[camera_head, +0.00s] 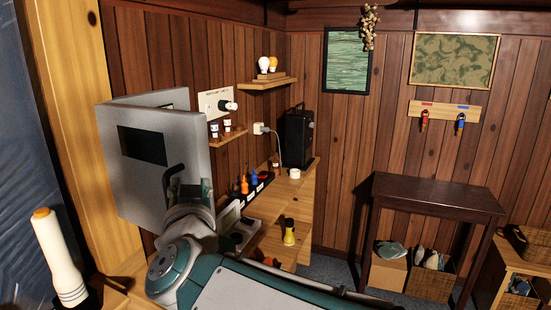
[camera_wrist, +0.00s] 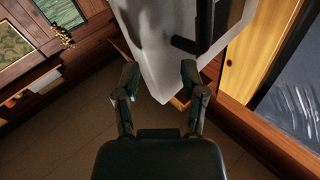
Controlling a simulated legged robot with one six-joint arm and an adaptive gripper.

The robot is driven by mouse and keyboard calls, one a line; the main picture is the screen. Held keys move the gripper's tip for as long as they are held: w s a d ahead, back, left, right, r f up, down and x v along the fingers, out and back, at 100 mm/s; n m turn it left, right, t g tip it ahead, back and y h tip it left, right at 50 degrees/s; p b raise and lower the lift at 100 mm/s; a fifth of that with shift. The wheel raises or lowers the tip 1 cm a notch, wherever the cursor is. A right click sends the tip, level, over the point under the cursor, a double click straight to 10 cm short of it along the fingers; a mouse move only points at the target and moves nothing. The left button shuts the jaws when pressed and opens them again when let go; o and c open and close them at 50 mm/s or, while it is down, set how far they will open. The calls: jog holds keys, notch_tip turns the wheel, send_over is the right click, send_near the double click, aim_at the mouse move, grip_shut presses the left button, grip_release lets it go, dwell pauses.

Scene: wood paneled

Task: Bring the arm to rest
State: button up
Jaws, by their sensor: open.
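My gripper (camera_wrist: 159,78) shows in the wrist view with its two dark green fingers spread apart and nothing between them. Just beyond the fingertips is the lower corner of a grey panel (camera_wrist: 150,40) with a dark bar handle (camera_wrist: 203,22). I cannot tell if the right finger touches it. In the head view my arm reaches from the bottom towards the grey cabinet (camera_head: 115,180), whose door stands open. The dark handle (camera_head: 170,180) rises just above my arm's far end. My fingers cannot be made out there.
A wooden bench (camera_head: 290,205) with small bottles stands right of the cabinet. A dark table (camera_head: 435,195) stands at the right. Some floor shows between bench and table.

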jog(key=s+d+f+g+h, duration=0.1)
jog(key=s+d+f+g, duration=0.3)
jog(key=d, duration=0.6)
jog(key=s+d+f+g+h, duration=0.2)
jog(key=s+d+f+g, duration=0.2)
jog(key=s+d+f, duration=0.4)
jog(key=s+d+f+m+g+h, duration=0.1)
jog(key=s+d+f+g, duration=0.3)
jog(key=d+f, duration=0.5)
jog(key=s+d+h, duration=0.1)
jog(key=s+d, duration=0.1)
jog(key=shift+s+d+f+g, duration=0.25)
jog(key=shift+d+f+g, duration=0.05)
jog(key=shift+d+g, duration=0.1)
jog(key=shift+a, duration=0.2)
